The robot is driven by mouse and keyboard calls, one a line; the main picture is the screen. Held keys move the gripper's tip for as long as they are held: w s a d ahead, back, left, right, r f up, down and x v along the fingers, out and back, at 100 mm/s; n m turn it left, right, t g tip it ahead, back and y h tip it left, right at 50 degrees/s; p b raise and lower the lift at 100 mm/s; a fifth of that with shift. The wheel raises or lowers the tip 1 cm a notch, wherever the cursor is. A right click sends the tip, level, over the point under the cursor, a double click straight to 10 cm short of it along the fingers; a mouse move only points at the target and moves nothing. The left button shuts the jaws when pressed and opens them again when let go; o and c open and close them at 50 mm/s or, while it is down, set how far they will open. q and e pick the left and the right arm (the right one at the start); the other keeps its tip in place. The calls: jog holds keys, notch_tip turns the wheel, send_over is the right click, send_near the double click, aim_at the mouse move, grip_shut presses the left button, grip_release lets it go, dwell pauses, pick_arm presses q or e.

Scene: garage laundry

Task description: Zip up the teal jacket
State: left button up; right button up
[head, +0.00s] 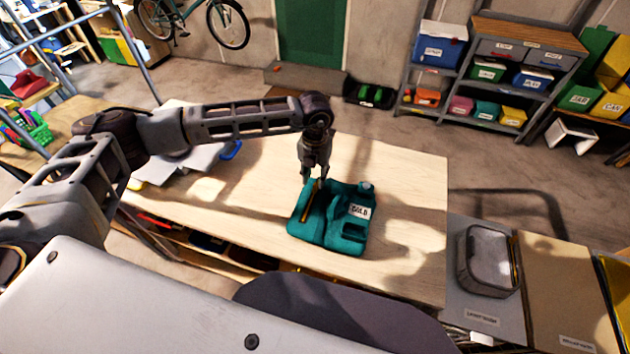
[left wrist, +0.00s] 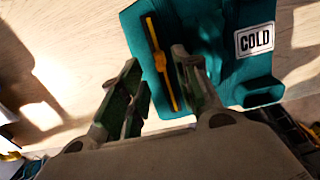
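The teal jacket (head: 318,222) lies folded on the wooden table, with a white "COLD" label (head: 360,211). A yellow zipper strip (head: 306,207) runs along its left part. My left gripper (head: 314,178) points down at the jacket's far left edge, near the strip's upper end. In the left wrist view its fingers (left wrist: 158,84) are apart, with the strip seen between them and nothing gripped. My right gripper is not in view.
The wooden table (head: 415,180) is clear to the right of the jacket. Grey-white cloth (head: 180,160) and a blue item (head: 231,150) lie to the left, behind my left arm. A grey basket (head: 487,262) stands right of the table. Shelves with bins (head: 490,75) are at the back.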

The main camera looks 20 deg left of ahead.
aim_at(315, 184)
pick_arm(q)
jog(key=shift+f, duration=1.8)
jog(key=shift+c, duration=0.5)
grip_shut()
